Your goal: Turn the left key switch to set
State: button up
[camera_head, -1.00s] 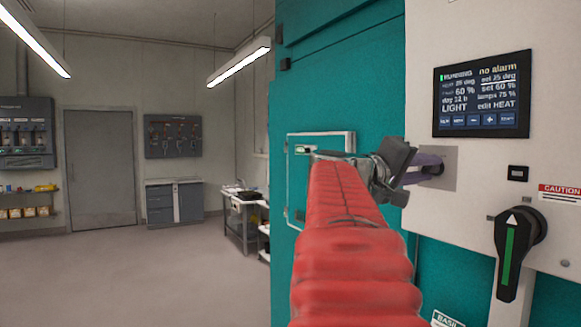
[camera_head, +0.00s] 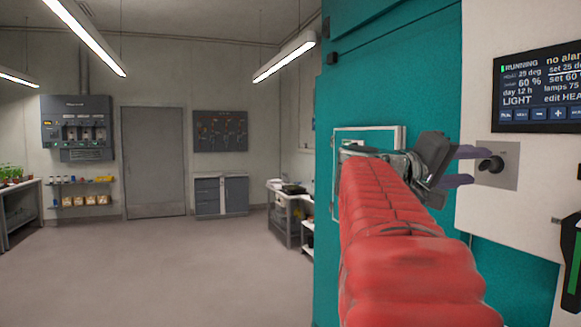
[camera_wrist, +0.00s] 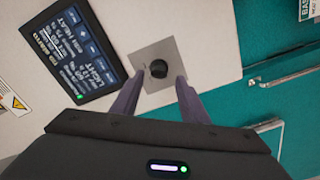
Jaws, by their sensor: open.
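The key switch (camera_head: 491,164) is a small black knob on a square grey plate in the pale panel. It also shows in the wrist view (camera_wrist: 158,69), near the top middle; the small marks on its plate are too small to read. It is the only key switch I can make out. My gripper (camera_head: 471,167) is open and empty, its purple fingers pointing at the knob. In the wrist view its fingertips (camera_wrist: 160,79) lie on either side of the knob, and I see a gap. In the head view the tips end just short of or beside the knob.
A dark display (camera_head: 540,92) reading RUNNING sits above the switch. A black handle with a green stripe (camera_head: 574,258) is at the right edge. A teal chamber wall (camera_head: 400,60) stands left of the panel. Open floor (camera_head: 170,270) lies left.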

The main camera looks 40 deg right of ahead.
jog(key=v, duration=0.9)
jog(key=shift+w+a, duration=0.15)
dwell(0.4)
jog(key=w+f+n+t+y, duration=0.3)
jog(key=w+f+t, duration=0.15)
jog(key=f, duration=0.95)
jog(key=w+a+f+n+t+y, duration=0.35)
jog(key=w+a+f, duration=0.25)
jog(key=a+f, duration=0.55)
jog(key=w+a+f+n+t+y, duration=0.1)
jog(key=w+a+f+t+y, duration=0.15)
jog(key=a+f, duration=0.5)
jog(key=w+a+f+n+t+y, duration=0.1)
jog(key=a+f+y, duration=0.4)
jog(key=a, duration=0.4)
jog(key=s+a+f+n+y, duration=0.1)
jog(key=a+f, duration=0.1)
jog(key=a, duration=0.5)
jog(key=s+a+f+n+t+y, duration=0.1)
jog(key=a+f, duration=0.1)
jog(key=a, duration=0.5)
jog(key=shift+a+f+y, duration=0.3)
jog(key=shift+a+f, duration=0.05)
jog(key=shift+a, duration=0.05)
